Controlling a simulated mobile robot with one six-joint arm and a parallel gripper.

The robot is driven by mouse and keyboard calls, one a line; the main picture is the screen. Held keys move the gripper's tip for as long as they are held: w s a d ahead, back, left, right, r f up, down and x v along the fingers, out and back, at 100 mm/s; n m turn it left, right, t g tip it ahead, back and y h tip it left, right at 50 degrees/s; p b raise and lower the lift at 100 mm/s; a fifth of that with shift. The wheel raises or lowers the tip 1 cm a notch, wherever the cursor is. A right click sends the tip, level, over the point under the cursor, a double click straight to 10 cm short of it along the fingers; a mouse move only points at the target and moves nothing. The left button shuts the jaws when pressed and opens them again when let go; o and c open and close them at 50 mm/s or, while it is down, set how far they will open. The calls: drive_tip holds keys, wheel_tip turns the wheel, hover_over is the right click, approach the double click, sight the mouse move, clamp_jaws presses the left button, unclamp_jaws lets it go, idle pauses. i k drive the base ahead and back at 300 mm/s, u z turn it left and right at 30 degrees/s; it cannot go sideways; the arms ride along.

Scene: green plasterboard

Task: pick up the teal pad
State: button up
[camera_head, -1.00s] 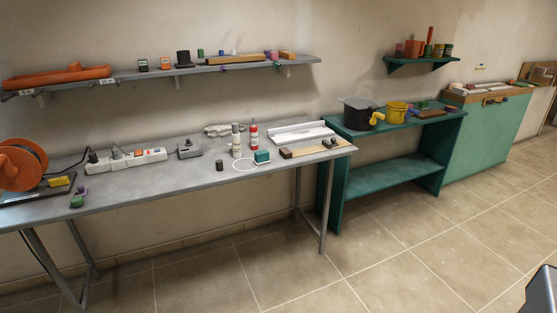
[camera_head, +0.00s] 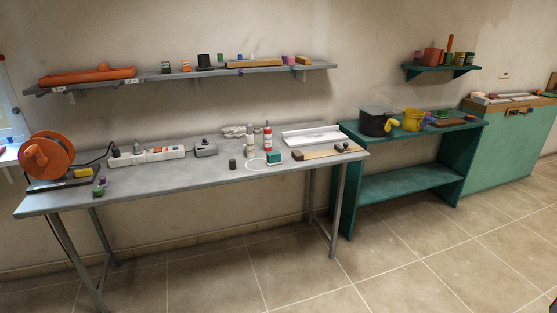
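A small teal block with a pale edge (camera_head: 274,158) sits on the grey workbench (camera_head: 200,176), right of centre. It looks like the teal pad, but it is small in the picture. It stands just right of a thin white ring (camera_head: 257,163) and below a red bottle (camera_head: 267,138). Nothing covers it from this side.
A white bottle (camera_head: 250,146), a dark cylinder (camera_head: 232,164) and a wooden board (camera_head: 318,153) stand near the block. An orange reel (camera_head: 46,157) and power strip (camera_head: 146,155) are at left. A shelf (camera_head: 200,72) hangs above. The tiled floor in front is clear.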

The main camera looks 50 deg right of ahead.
sight(273, 158)
drive_tip(key=u, duration=0.1)
drive_tip(key=i, duration=0.95)
drive_tip(key=z, duration=0.05)
